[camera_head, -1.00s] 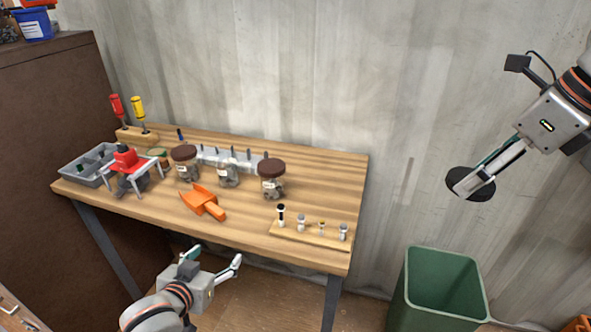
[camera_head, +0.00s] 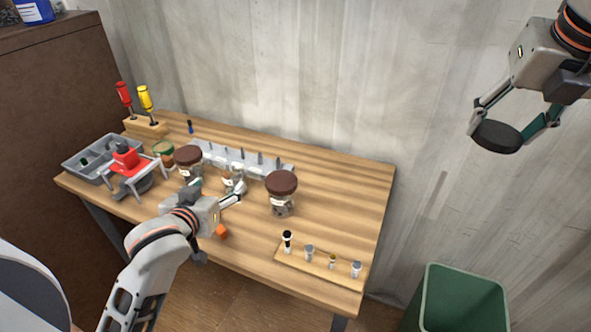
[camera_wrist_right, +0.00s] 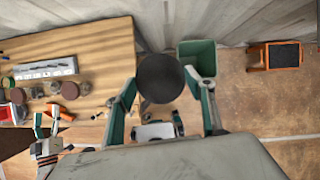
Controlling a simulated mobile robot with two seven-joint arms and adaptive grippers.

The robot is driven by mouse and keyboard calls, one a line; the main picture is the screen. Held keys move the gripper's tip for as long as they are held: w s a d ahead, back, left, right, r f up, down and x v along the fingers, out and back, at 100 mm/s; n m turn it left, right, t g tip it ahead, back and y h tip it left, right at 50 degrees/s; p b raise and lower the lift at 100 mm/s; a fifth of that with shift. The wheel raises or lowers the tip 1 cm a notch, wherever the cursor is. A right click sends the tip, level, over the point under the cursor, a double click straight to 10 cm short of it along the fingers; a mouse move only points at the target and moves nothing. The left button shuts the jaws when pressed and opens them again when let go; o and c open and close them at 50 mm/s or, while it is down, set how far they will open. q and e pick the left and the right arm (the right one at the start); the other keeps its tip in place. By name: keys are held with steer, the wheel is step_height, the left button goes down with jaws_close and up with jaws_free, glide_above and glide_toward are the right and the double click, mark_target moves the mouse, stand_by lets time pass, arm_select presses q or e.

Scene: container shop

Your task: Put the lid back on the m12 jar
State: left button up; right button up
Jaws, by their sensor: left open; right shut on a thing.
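The open jar (camera_head: 235,178) is clear with a white label and stands in the middle of the jar row on the bench, its top uncovered. I cannot read its label. My left gripper (camera_head: 220,190) is open and empty at this jar, in front of it and partly hiding it; I cannot tell if they touch. My right gripper (camera_head: 505,122) is shut on a dark round lid (camera_head: 498,137), held high to the right of the bench. The lid (camera_wrist_right: 160,78) also shows between the fingers in the right wrist view.
Brown-lidded jars stand left (camera_head: 188,160) and right (camera_head: 281,190) of the open jar. A grey holder (camera_head: 212,155) is behind. The orange scoop (camera_head: 221,231) is mostly hidden by my left arm. A small wooden rack (camera_head: 318,265) sits front right. A green bin (camera_head: 462,300) stands beside the bench.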

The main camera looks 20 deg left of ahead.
mark_target(227, 177)
arm_select(q)
steer(key=x, duration=0.6)
steer(key=shift+w+a, duration=0.1)
steer(key=shift+w, duration=0.25)
stand_by(0.3)
steer(key=shift+d+x, duration=0.15)
steer(key=shift+x, duration=1.15)
steer(key=shift+d+x, duration=0.15)
steer(key=shift+x, duration=1.2)
steer(key=shift+r, duration=0.1)
steer(key=c, duration=1.5)
